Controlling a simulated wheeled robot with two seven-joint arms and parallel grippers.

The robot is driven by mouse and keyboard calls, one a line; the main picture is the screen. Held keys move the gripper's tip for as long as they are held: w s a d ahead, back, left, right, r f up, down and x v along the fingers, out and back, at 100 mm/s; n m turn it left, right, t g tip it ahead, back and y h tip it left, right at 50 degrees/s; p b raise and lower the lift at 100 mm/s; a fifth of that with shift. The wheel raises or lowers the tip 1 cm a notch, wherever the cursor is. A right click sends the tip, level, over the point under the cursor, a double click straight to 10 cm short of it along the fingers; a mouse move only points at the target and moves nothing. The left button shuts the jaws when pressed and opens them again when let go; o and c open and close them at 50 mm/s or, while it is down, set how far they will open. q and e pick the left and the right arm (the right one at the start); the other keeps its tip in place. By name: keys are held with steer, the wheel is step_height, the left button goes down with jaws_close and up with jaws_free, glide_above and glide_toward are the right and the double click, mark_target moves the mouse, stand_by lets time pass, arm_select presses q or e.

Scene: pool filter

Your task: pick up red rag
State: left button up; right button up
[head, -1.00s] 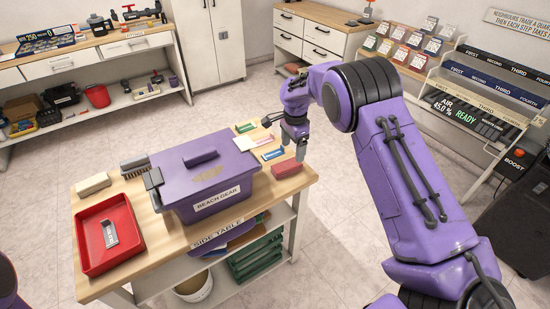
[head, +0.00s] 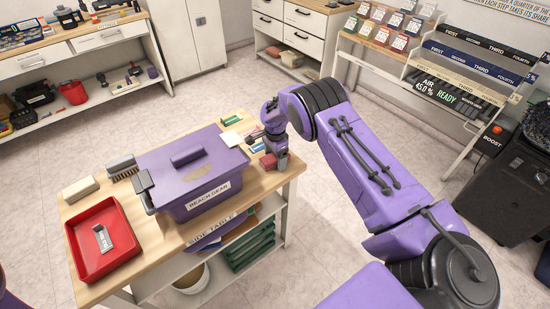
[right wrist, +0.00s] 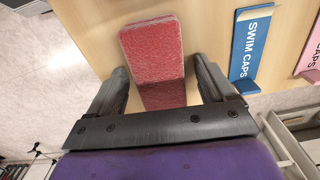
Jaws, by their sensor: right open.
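The red rag (head: 269,162) lies as a folded, block-like piece at the right end of the wooden side table (head: 180,240). In the right wrist view the rag (right wrist: 152,45) fills the space ahead of and between the fingers. My right gripper (right wrist: 160,85) is open, with one dark finger on each side of the rag and a gap visible at both sides. In the head view my right gripper (head: 276,158) points down at the rag and partly covers it. My left gripper is not in view.
A purple beach gear box (head: 210,165) stands beside the rag. A blue swim caps label block (right wrist: 250,45) and a pink one (right wrist: 312,45) lie right of the rag in the wrist view. A red tray (head: 78,262) sits at the table's left end.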

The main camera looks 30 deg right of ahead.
steer(key=c, duration=1)
steer(key=shift+c, duration=0.2)
steer(key=shift+r, duration=0.15)
steer(key=shift+r, duration=0.25)
step_height(320, 180, up, 3)
steer(key=shift+a+f+b, duration=0.1)
steer(key=shift+b, duration=0.3)
steer(key=s+a+r+b, duration=0.2)
steer(key=s+a+r, duration=0.5)
steer(key=s+r, duration=0.2)
steer(key=s, duration=0.2)
steer(key=shift+s+a+r+b, duration=0.25)
steer(key=shift+s+a+b, duration=0.05)
steer(key=shift+a+b, duration=0.05)
